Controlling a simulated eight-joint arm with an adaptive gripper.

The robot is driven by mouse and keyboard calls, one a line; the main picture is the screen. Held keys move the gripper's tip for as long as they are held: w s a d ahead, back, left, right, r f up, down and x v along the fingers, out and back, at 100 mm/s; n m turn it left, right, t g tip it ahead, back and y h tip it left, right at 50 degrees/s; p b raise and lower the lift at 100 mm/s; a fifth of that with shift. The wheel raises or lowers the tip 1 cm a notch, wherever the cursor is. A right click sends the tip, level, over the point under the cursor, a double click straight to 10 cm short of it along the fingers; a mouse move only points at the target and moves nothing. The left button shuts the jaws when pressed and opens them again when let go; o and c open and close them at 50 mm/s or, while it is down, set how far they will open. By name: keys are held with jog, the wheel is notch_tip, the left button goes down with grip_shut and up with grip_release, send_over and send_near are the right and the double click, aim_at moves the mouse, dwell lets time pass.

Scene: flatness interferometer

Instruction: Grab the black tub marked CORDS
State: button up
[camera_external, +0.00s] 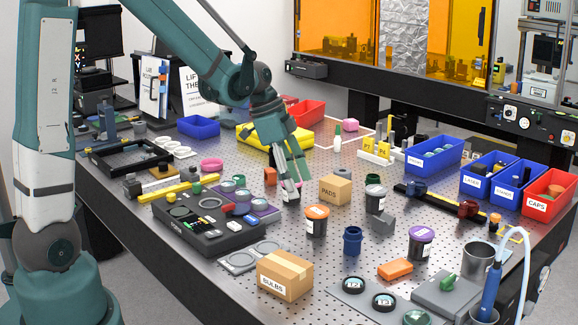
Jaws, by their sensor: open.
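My gripper (289,183) is low over the middle of the optical table, fingers pointing down and apart. A small dark item with a pale patch (290,194) shows at the fingertips; I cannot tell what it is or whether it touches them. No marking CORDS can be read. Several dark tubs with white labels too small to read stand upright to the right of my gripper: one with an orange lid (316,223), one with a purple lid (420,245) and one with a grey-green lid (375,199). I cannot tell which is the CORDS tub.
A PADS box (335,190) stands just right of my gripper. A black control unit (205,222) is to its left. A BULBS box (285,276) and a blue jar (352,241) are in front. Blue bins (434,155) and a red CAPS bin (549,195) line the right side.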

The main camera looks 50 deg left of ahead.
aim_at(315, 210)
jog(key=shift+w+a+f+m+g+h+p, duration=0.25)
jog(key=shift+w+f+m+p, duration=0.3)
jog(key=shift+w+f+p, duration=0.3)
jog(key=shift+w+a+f+m+g+h+p, duration=0.15)
jog(key=shift+w+a+f+m+p, duration=0.15)
jog(key=shift+w+f+m+p, duration=0.5)
jog(key=shift+w+a+f+m+g+h+p, duration=0.1)
jog(key=shift+w+a+f+m+h+p, duration=0.2)
jog(key=shift+w+p, duration=0.6)
jog(key=shift+w+f, duration=0.15)
jog(key=shift+w, duration=0.1)
jog(key=shift+x, duration=1.25)
jog(key=shift+f, duration=0.15)
jog(key=shift+w+x, duration=0.1)
jog(key=shift+x, duration=1.15)
jog(key=shift+w+x, duration=0.15)
jog(key=shift+x, duration=1.1)
jog(key=shift+c, duration=0.6)
jog(key=c, duration=0.7)
